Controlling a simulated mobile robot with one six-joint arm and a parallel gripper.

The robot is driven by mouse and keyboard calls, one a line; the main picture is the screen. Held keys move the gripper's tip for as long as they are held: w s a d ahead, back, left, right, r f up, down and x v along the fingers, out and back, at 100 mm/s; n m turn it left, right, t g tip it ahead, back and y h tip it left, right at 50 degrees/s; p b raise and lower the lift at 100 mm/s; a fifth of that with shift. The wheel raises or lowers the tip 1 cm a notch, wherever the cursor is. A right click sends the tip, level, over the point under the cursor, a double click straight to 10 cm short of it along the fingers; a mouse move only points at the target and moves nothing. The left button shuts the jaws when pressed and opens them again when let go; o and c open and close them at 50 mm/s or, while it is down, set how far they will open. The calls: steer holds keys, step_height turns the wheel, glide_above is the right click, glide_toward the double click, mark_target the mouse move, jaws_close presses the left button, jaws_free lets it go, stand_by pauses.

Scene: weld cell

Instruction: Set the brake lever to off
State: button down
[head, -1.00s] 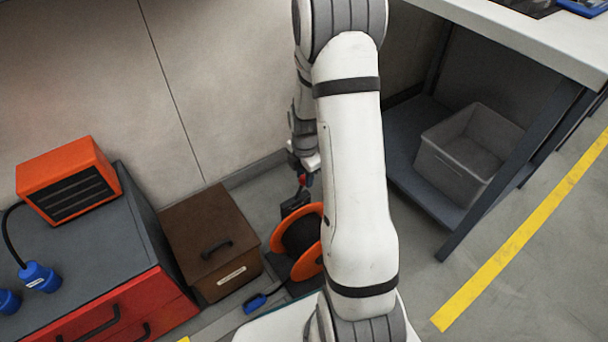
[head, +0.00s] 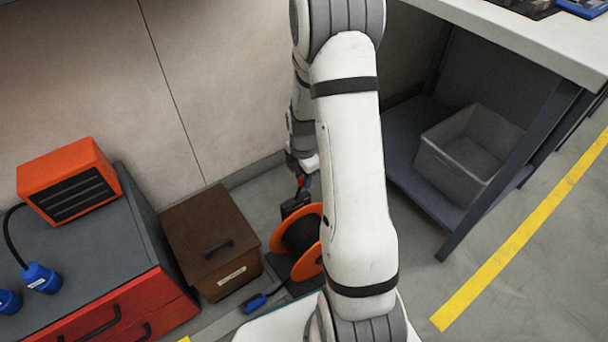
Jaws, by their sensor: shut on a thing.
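The cable reel has orange flanges (head: 309,262) and a dark drum, and stands on the floor behind my arm, which hides its right part. A black block (head: 296,204) rises at the reel's upper left. The brake lever (head: 301,182) shows as a small, partly hidden dark and red piece above this block. My gripper (head: 301,176) is at the lever's upper end, pointing down, and is shut on it. The fingers are small and dim here, and the lever's exact setting cannot be read.
A brown box (head: 232,277) with a black handle stands left of the reel. A blue connector (head: 255,304) lies in front. A red cabinet (head: 160,306) bears an orange heater-like unit (head: 70,165). On the right, a bench shelf (head: 398,160) holds a grey bin (head: 450,177).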

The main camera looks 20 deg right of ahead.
steer(key=shift+s+a+r+p, duration=0.15)
steer(key=shift+a+p, duration=0.15)
steer(key=shift+a, duration=0.15)
steer(key=shift+s+a+r+p, duration=0.15)
steer(key=shift+a+p, duration=0.1)
steer(key=shift+a, duration=0.2)
steer(key=shift+s+a+p, duration=0.15)
steer(key=shift+a+p, duration=0.35)
steer(key=shift+a, duration=0.65)
steer(key=shift+s+a+f, duration=0.1)
steer(key=shift+a+f, duration=0.1)
steer(key=shift+a, duration=0.3)
steer(key=shift+s+a+f, duration=0.1)
steer(key=shift+a+f, duration=0.05)
steer(key=shift+a, duration=0.3)
steer(key=shift+s+a+f, duration=0.15)
steer(key=shift+a+f, duration=0.1)
steer(key=shift+a, duration=0.25)
steer(key=shift+s+a+f, duration=0.1)
steer(key=shift+a+f, duration=0.15)
steer(key=shift+a, duration=0.2)
steer(key=c, duration=1.1)
jaws_free()
steer(key=shift+w, duration=0.1)
step_height(320, 180, up, 8)
steer(key=p, duration=0.3)
steer(key=shift+p, duration=0.3)
